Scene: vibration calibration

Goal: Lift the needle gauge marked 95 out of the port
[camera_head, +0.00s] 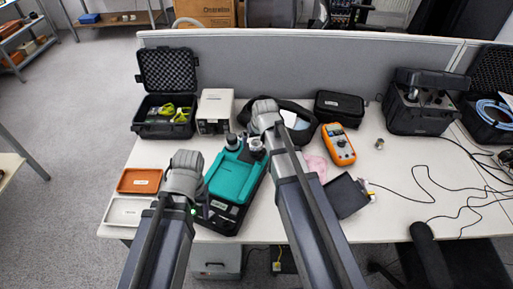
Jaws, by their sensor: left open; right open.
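A teal and black instrument (236,174) stands on the white table between my two arms. A dark-topped round fitting (232,141) sits at its back edge. A smaller grey-white round part beside it is close to my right gripper. No mark 95 can be read, and I cannot tell which part is the needle gauge or its port. My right gripper (256,146) is open over the instrument's back right corner, partly hidden by its own arm. My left gripper (201,206) is open by the instrument's front left side. I see nothing held in either.
An orange tray (120,181) and a white tray (112,211) lie at the left. An open black case (147,128), a beige box (215,100) and a black bag stand behind. An orange multimeter (341,157), a dark pad (338,203) and loose cables lie right.

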